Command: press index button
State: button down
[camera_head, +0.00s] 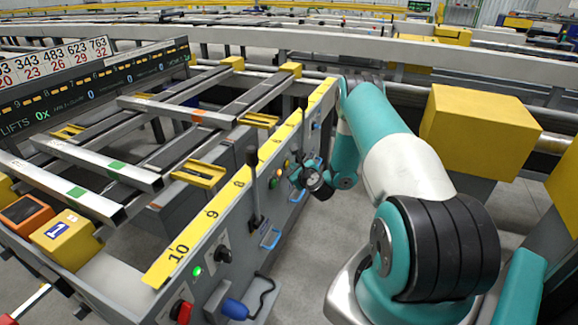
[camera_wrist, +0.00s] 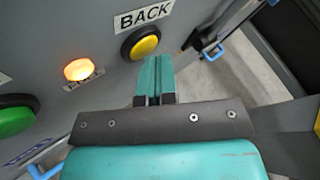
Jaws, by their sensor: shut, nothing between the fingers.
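In the wrist view, a large green button (camera_wrist: 14,116) sits at the left edge on the grey panel, partly cut off. A yellow button (camera_wrist: 143,43) sits under a "BACK" label (camera_wrist: 143,15). No label reading "index" is legible, so I cannot tell which button it names. My gripper (camera_wrist: 154,60) is shut and empty, its teal fingertips just below the yellow button in the picture; contact cannot be told. In the head view my gripper (camera_head: 296,178) is at the panel, near a small green button (camera_head: 273,183).
A lit orange lamp (camera_wrist: 79,69) lies between the two buttons. Blue handles (camera_head: 270,238) and levers (camera_head: 255,190) stick out of the panel. A yellow numbered strip (camera_head: 212,214) runs along its top. A yellow box (camera_head: 480,130) stands behind my arm. Open floor lies before the panel.

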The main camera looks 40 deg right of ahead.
dwell(0.3)
jog(key=shift+s+d, duration=0.35)
jog(key=shift+s, duration=0.45)
jog(key=shift+s+b, duration=0.1)
jog(key=shift+b, duration=0.2)
jog(key=shift+s+d+b, duration=0.15)
jog(key=shift+s+d, duration=0.15)
jog(key=shift+s, duration=0.45)
jog(key=shift+s+d+b, duration=0.2)
jog(key=shift+s+d, duration=0.15)
jog(key=shift+s, duration=0.35)
jog(key=shift+s+d+b, duration=0.15)
jog(key=shift+s+d, duration=0.15)
jog(key=shift+s, duration=0.45)
